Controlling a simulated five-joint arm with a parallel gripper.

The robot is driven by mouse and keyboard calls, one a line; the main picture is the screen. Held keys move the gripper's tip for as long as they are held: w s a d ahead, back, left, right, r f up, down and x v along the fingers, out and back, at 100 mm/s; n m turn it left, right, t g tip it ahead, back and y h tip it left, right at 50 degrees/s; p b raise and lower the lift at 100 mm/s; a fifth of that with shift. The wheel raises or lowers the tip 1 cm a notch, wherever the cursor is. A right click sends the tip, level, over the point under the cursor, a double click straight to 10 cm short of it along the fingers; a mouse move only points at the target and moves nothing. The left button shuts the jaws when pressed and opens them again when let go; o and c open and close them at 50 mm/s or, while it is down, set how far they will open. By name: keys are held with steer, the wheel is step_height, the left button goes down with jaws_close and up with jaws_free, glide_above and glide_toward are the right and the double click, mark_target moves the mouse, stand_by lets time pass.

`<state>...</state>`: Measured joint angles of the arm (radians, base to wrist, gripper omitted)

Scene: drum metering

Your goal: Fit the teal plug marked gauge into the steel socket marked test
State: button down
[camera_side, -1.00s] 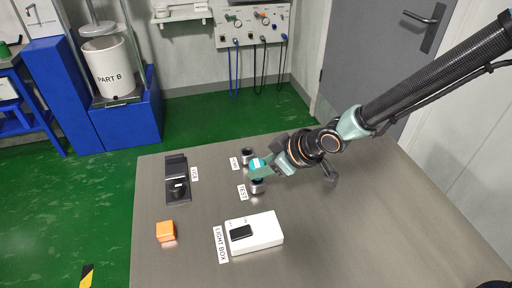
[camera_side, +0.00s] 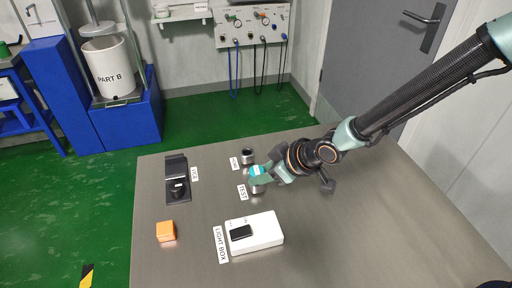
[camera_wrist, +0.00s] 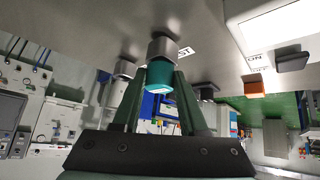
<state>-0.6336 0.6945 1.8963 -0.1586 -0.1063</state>
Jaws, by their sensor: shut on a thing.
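The teal plug (camera_side: 256,171) is held in my gripper (camera_side: 261,177), low over the steel socket marked test (camera_side: 257,189). In the wrist view the teal plug (camera_wrist: 162,77) sits between my two fingers (camera_wrist: 156,92). The steel socket (camera_wrist: 162,47) is right behind the plug there, roughly in line with it. I cannot tell whether the plug's end is inside the socket or just above it. The plug's own marking cannot be read. The test label (camera_side: 242,191) lies left of the socket.
A second steel socket (camera_side: 248,156) with its own label stands just behind. A dark stand (camera_side: 176,180) is to the left, an orange block (camera_side: 166,231) front left, and a white light box (camera_side: 262,233) in front. The table's right side is clear.

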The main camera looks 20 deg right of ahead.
steer(key=shift+f, duration=0.15)
steer(key=shift+c, duration=1.8)
jaws_free()
steer(key=v, duration=1.2)
